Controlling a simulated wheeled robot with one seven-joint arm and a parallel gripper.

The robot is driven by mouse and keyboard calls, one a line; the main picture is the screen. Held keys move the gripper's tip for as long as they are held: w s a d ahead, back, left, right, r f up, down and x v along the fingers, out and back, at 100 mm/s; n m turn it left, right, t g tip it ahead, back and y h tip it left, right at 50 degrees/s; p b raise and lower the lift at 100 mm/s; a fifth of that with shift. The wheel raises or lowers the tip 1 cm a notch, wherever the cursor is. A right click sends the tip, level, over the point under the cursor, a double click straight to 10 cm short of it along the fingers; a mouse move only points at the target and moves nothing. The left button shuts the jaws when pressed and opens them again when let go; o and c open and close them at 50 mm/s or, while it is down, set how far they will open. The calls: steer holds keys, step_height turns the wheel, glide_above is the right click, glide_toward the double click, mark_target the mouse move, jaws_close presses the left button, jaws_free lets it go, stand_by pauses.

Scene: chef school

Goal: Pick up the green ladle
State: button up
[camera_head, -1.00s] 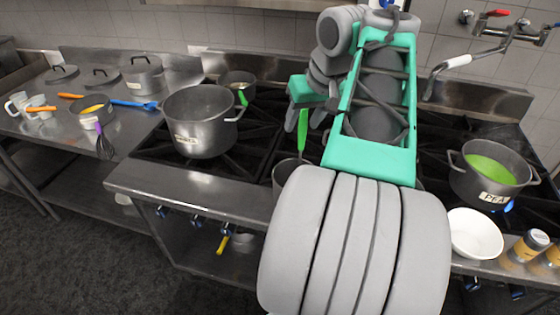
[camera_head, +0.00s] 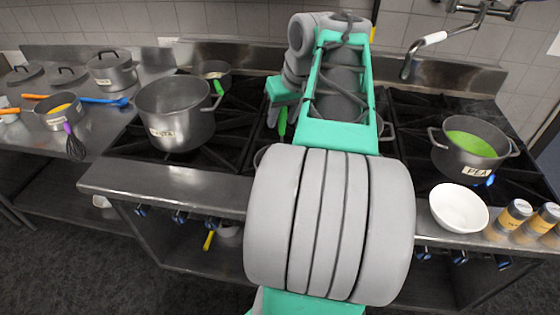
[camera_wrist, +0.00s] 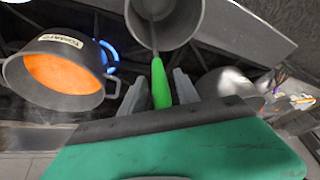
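The green ladle's handle (camera_wrist: 160,85) stands between the two fingers of my gripper (camera_wrist: 158,90) in the wrist view. The fingers are open, with a gap on the left of the handle; the right finger is very close to it. A thin grey shaft runs up from the handle to a grey round vessel (camera_wrist: 187,32) at the top of the view. I cannot tell whether this is the ladle's bowl or a pot around it. In the head view a green handle (camera_head: 282,121) shows beside my arm; my arm hides the fingertips.
A pot of orange tomato soup (camera_wrist: 62,98) is left of my gripper in the wrist view. In the head view a large pasta pot (camera_head: 172,120) stands left, a pea pot (camera_head: 450,160) right, and a white bowl (camera_head: 458,212) at the front edge. Another green handle (camera_head: 218,88) shows behind the pasta pot.

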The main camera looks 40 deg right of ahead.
jaws_close()
stand_by(0.5)
